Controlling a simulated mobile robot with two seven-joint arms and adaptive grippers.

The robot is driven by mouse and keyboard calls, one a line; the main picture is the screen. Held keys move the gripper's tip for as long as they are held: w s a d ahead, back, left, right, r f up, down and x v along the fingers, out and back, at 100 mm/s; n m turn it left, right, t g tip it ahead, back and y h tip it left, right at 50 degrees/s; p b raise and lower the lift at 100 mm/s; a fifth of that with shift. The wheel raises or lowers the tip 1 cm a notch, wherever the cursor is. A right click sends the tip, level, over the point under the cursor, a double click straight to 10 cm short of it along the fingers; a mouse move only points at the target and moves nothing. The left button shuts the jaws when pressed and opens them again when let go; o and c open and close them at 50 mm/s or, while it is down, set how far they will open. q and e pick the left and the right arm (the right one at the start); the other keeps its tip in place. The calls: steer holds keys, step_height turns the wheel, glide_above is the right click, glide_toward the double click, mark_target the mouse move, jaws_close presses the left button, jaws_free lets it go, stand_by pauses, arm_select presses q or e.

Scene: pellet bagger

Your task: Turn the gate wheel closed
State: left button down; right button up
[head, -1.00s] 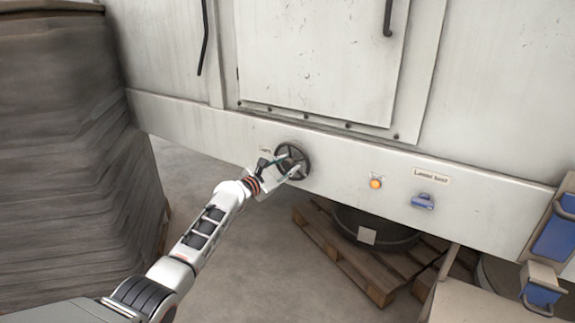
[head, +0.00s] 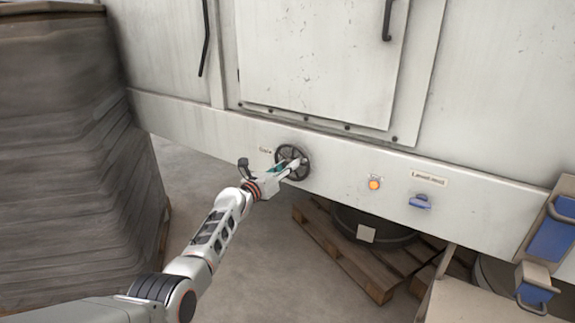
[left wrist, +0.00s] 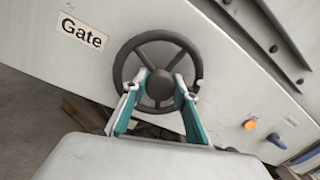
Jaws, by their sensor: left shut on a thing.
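The gate wheel (head: 284,151) is a dark round handwheel with spokes on the pale machine's lower panel. It fills the middle of the left wrist view (left wrist: 160,86), to the right of a "Gate" label (left wrist: 82,32). My left gripper (head: 292,167) is at the wheel. In the left wrist view its two teal-and-grey fingers (left wrist: 160,92) reach in on either side of the hub, among the spokes, and are shut on the wheel. The fingers hide part of the wheel's lower side. My right gripper is not in view.
An orange button (head: 375,184) and a blue handle (head: 420,201) under a label sit right of the wheel. A wooden pallet (head: 352,262) with a dark round container (head: 372,222) stands below. A tall grey stack (head: 70,160) fills the left side.

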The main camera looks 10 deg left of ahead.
arm_select(q)
steer(key=n+p, duration=0.1)
steer(key=n, duration=0.4)
steer(key=shift+n+t, duration=0.3)
steer(key=shift+n, duration=0.1)
steer(key=n+y+p, duration=0.1)
steer(key=n+p, duration=0.1)
steer(key=n, duration=0.5)
stand_by(0.3)
steer(key=c, duration=1.6)
jaws_free()
steer(key=shift+f, duration=0.1)
